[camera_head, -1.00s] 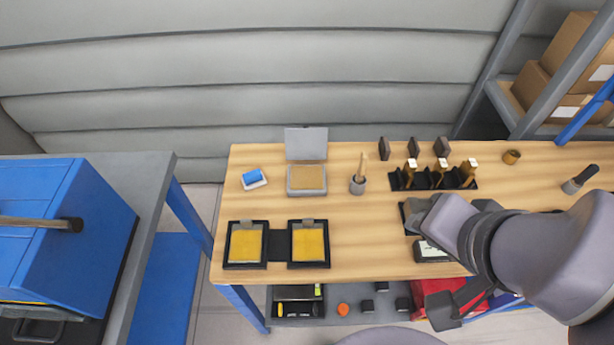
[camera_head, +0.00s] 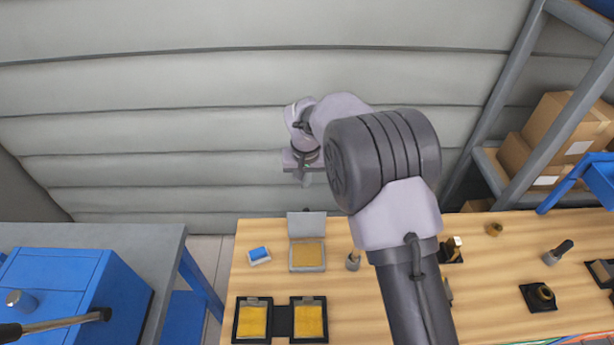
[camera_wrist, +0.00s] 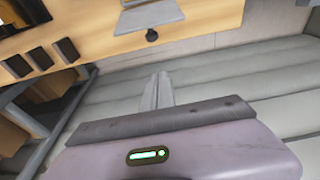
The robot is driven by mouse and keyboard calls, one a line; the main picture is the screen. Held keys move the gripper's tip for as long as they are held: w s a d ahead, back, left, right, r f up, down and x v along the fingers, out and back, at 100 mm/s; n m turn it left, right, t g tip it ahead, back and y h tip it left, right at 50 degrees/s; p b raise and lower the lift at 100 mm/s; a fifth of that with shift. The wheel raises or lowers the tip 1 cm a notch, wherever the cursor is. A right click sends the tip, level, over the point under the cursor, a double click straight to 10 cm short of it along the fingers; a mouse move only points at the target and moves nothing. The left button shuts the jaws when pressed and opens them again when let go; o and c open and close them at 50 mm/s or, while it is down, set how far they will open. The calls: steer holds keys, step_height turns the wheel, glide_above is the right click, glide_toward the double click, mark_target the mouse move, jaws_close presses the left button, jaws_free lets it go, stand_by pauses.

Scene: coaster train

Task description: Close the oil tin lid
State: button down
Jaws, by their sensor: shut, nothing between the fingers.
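The oil tin (camera_head: 293,268) is a grey box with a tan-yellow inside, on the wooden bench left of centre in the head view. Its grey lid (camera_head: 306,225) stands open and upright at the tin's back edge. My gripper (camera_head: 304,182) is raised in front of the wall, above the lid in the picture and apart from it. In the wrist view my gripper's fingers (camera_wrist: 158,88) are together and empty. That view also shows a grey plate that looks like the lid (camera_wrist: 150,17), with a dark knob (camera_wrist: 152,36) on it, at the top.
A blue block on a white dish (camera_head: 259,256) is left of the tin, and a brush in a pot (camera_head: 353,262) is right of it. Two yellow-filled trays (camera_head: 253,320) sit in front. My arm hides part of the bench. A panelled wall (camera_head: 150,100) is behind.

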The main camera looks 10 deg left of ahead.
mark_target(306, 222)
step_height(306, 222, down, 6)
steer(key=s+b, duration=0.1)
steer(key=s, duration=0.1)
steer(key=shift+s+d+r, duration=0.15)
steer(key=shift+s+d, duration=0.1)
steer(key=shift+d, duration=0.1)
